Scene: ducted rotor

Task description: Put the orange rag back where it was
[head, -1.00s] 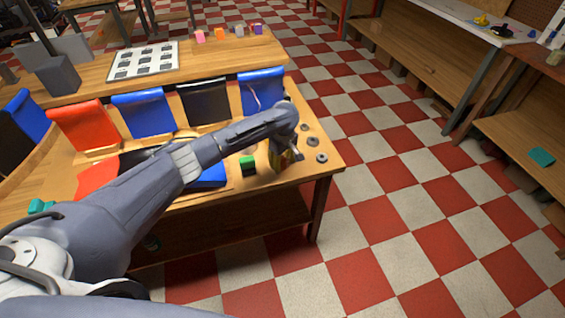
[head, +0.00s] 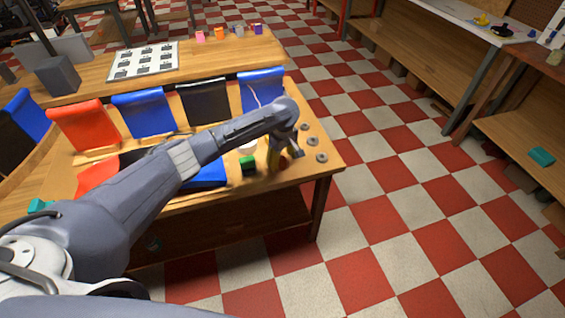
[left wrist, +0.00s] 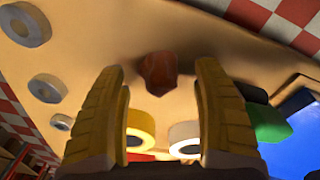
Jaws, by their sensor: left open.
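In the head view my left gripper (head: 281,158) points down near the table's right end, beside the green block (head: 248,163). My right gripper is not in view.
A white ring (left wrist: 184,138) and a yellow ring (left wrist: 140,131) lie near the fingers. Several grey rings (head: 321,157) line the table's right edge. Red (head: 83,124), blue (head: 143,113) and black (head: 204,100) panels stand behind my arm. Checkered floor lies beyond the right edge.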

